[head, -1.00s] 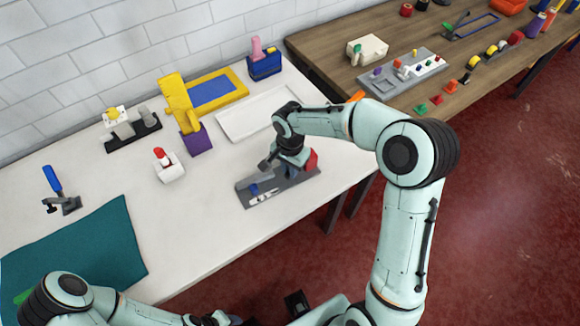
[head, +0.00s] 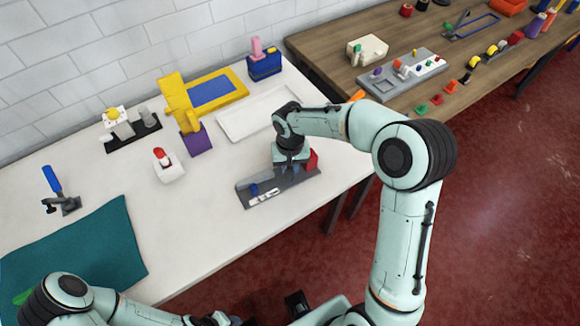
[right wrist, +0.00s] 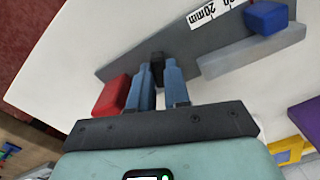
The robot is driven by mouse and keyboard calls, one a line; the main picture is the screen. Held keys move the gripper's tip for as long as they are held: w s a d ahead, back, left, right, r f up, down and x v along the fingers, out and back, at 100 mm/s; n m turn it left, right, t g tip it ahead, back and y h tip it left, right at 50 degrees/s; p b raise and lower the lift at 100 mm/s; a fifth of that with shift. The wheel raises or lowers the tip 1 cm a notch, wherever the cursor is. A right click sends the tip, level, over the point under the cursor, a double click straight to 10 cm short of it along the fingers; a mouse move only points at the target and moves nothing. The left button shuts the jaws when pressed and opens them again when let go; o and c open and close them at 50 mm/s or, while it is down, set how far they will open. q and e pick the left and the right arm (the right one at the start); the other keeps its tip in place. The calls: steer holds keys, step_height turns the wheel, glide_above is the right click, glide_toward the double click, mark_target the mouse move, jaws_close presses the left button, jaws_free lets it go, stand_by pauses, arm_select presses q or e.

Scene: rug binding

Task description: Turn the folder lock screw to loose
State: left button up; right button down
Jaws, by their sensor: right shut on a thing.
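The folder is a grey plate (head: 252,200) near the front edge of the white table, with a blue block (head: 254,189), a white scale strip and a red block (head: 313,160). In the right wrist view, the plate (right wrist: 120,65), the blue block (right wrist: 266,17), the red block (right wrist: 111,95) and a "20 mm" label (right wrist: 208,12) show. My right gripper (right wrist: 158,84) is shut on a small black upright part, apparently the lock screw (right wrist: 157,66), over the plate. Its marking, if any, is hidden. My left gripper (head: 215,319) is at the bottom edge, its jaws unclear.
A white tray (head: 228,128) lies behind the folder. A yellow machine on a purple base (head: 194,143) and a white holder with a red top (head: 169,168) stand to its left. A teal mat (head: 95,240) lies at front left. Bare table lies left of the folder.

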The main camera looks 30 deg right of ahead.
arm_select(q)
steer(key=shift+r, duration=0.1)
arm_select(e)
steer(key=shift+n, duration=0.9)
steer(key=c, duration=1.1)
jaws_free()
steer(key=shift+r, duration=0.15)
arm_select(q)
steer(key=shift+w+r+p, duration=0.5)
steer(key=shift+r+p, duration=0.2)
steer(key=shift+r, duration=0.1)
arm_select(e)
step_height(320, 180, up, 13)
steer(key=shift+r, duration=0.1)
